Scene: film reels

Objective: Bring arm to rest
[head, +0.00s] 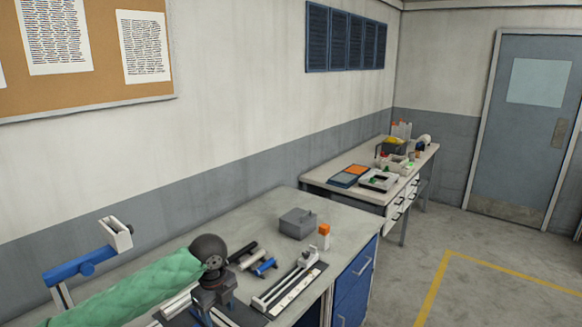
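A green quilted, sleeve-like piece (125,291) reaches in from the lower left over the near bench. A dark round ball (208,250) is at its right end, above a dark block (214,286). No film reel can be made out.
The near bench (265,208) holds a grey box (297,223), an orange-topped white item (324,236), dark and blue cylinders and a railed fixture (288,282). A blue bar (80,265) stands left. A cluttered far table (320,179) stands behind. Floor (490,265) at right is clear.

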